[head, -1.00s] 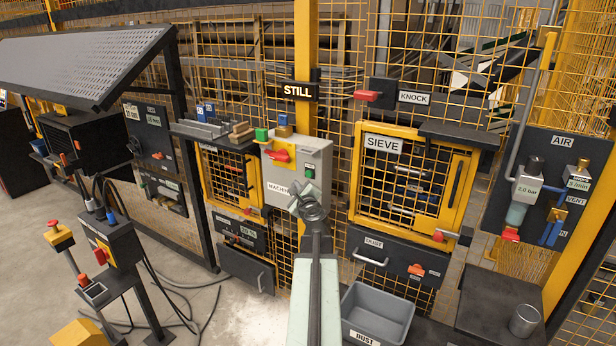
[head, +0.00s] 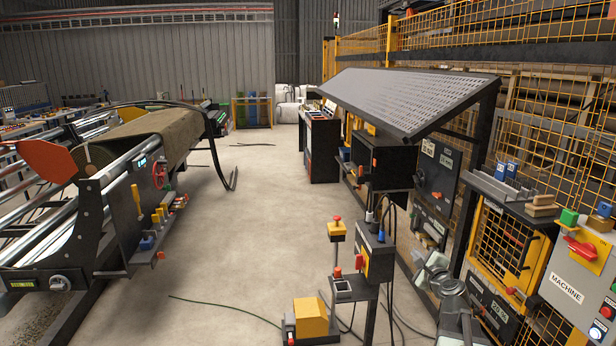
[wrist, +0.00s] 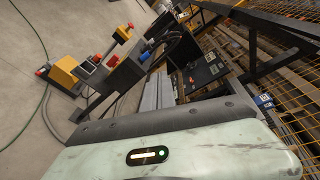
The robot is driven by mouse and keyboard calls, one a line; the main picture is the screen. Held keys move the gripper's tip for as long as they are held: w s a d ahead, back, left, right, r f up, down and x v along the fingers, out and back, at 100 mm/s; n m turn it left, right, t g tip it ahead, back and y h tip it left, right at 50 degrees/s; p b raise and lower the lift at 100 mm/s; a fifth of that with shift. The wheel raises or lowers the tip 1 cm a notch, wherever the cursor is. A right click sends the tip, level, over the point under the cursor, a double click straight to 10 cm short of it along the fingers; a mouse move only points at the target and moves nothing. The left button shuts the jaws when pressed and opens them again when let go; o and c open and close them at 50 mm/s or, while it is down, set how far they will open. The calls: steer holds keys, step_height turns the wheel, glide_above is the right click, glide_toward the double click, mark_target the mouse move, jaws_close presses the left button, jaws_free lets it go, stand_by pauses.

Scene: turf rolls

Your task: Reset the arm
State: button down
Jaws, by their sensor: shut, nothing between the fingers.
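My arm shows at the lower right of the head view, in front of the yellow mesh fence and left of the machine box. My gripper (head: 434,268) is small there, raised at the arm's end; it is shut and empty. It touches nothing that I can make out. In the wrist view a pale green casing of my own arm with a dark edge and a lit indicator fills the bottom; the fingertips are not clear there.
A pedestal with red buttons (head: 376,255) and a yellow foot pedal (head: 311,317) stand left of my arm. The grey machine box (head: 575,285) is to the right, a sloped perforated canopy (head: 400,98) above. A roller machine (head: 135,215) stands at left. The floor between is open.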

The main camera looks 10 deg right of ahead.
steer(key=w+a+f+n+g+y, duration=0.1)
steer(key=a+f+n+g+y, duration=0.3)
steer(key=a, duration=0.8)
steer(key=a+f+n+y, duration=0.15)
steer(key=a+n, duration=0.35)
steer(key=a, duration=0.6)
steer(key=s+a+f+n+g+p, duration=0.1)
steer(key=s+a+f+n+g, duration=0.15)
steer(key=a, duration=0.35)
steer(key=s+a+f+n+g, duration=0.1)
steer(key=s+a+f+n, duration=0.15)
steer(key=a+n, duration=0.2)
steer(key=s+a+f+n+g, duration=0.3)
steer(key=s+f, duration=0.1)
steer(key=s, duration=0.1)
steer(key=s+d+f+n+g+h, duration=0.3)
steer(key=s+d, duration=0.4)
steer(key=s, duration=0.4)
steer(key=n+g+h, duration=0.1)
steer(key=n+g, duration=0.1)
steer(key=shift+s+f+n, duration=0.15)
steer(key=shift+f+n, duration=0.05)
steer(key=shift+n, duration=0.1)
steer(key=shift+d, duration=0.1)
